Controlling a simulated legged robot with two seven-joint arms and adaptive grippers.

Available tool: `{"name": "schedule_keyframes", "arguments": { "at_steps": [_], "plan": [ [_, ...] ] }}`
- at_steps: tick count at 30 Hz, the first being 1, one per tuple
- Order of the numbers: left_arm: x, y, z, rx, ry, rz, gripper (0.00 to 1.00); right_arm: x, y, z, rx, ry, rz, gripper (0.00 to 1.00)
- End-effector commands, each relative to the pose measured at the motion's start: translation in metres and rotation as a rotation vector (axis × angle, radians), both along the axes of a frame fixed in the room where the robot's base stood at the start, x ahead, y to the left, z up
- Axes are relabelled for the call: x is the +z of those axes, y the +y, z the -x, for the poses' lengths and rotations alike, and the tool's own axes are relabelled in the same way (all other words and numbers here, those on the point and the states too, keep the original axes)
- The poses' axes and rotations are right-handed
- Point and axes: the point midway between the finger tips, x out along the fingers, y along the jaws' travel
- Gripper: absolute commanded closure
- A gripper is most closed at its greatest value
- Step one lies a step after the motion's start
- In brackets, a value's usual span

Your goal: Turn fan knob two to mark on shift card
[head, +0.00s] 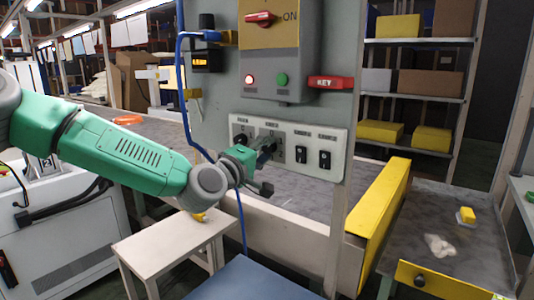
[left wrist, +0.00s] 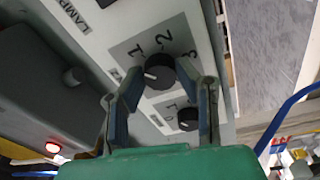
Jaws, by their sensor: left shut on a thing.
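The white control panel (head: 337,140) carries dark round knobs on its left half and two black switches on its right half. My left gripper (head: 262,153) is at the second knob from the left and partly hides it. In the left wrist view this black knob (left wrist: 160,72) sits between the fingers of the gripper, which is shut on it. Its white pointer line points left, below the numeral 1; numerals 2 and 3 stand further round. Another black knob (left wrist: 188,119) lies beside it. I cannot make out a shift card. My right gripper is not in view.
Above the panel is a grey box (head: 280,62) with a red handle, a lit red lamp and a green button. A red KEY tag (head: 331,82) sticks out right. A blue cable (head: 188,100) hangs left. A small white table (head: 170,245) and yellow barrier (head: 378,215) stand below.

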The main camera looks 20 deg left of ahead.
Motion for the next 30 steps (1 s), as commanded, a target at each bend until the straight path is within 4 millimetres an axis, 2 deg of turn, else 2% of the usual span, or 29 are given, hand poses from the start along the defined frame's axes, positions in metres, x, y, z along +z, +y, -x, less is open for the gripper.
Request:
{"name": "schedule_keyframes", "arguments": {
  "at_steps": [1, 12, 29, 30],
  "plan": [
    [-0.0051, 0.0029, -0.0004, 0.005, -0.003, -0.033, 1.00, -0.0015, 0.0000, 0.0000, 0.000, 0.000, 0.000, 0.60],
    [-0.0046, 0.0039, -0.0008, 0.006, -0.058, -0.182, 1.00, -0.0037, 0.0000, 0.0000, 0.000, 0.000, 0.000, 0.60],
    [-0.0037, 0.0046, -0.0010, 0.007, -0.068, -0.207, 1.00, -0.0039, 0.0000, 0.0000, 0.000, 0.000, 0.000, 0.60],
    [-0.0037, 0.0047, -0.0010, 0.008, -0.068, -0.206, 0.61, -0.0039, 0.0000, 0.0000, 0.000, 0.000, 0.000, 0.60]
  ]
}}
